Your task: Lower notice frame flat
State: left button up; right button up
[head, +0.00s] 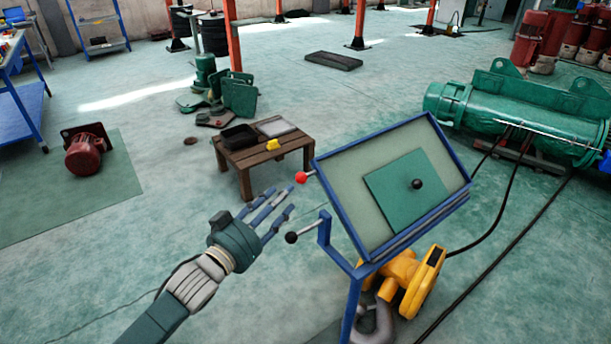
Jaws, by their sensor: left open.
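The notice frame (340,168) is a blue-edged panel on a blue stand, tilted up towards me. A green square sheet (388,205) with a black knob (417,184) lies on its pale face. A red ball knob (302,177) sticks out at its upper left edge. A black ball knob (291,238) is on a lever at the stand's left side. My left gripper (277,213) is open and empty, left of the frame, close to both ball knobs; I cannot tell whether it touches either. My right gripper is not in view.
A yellow hoist part (402,275) with a hook sits under the frame. A wooden table (262,160) with trays stands behind my left gripper. A large green hoist (520,115) and its cables lie at right. The floor at left front is clear.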

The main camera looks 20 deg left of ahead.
aim_at(299, 181)
pick_arm(q)
jog(key=p+x, duration=0.1)
jog(key=x, duration=0.8)
jog(key=shift+w+f, duration=0.15)
jog(key=shift+w, duration=0.3)
grip_shut()
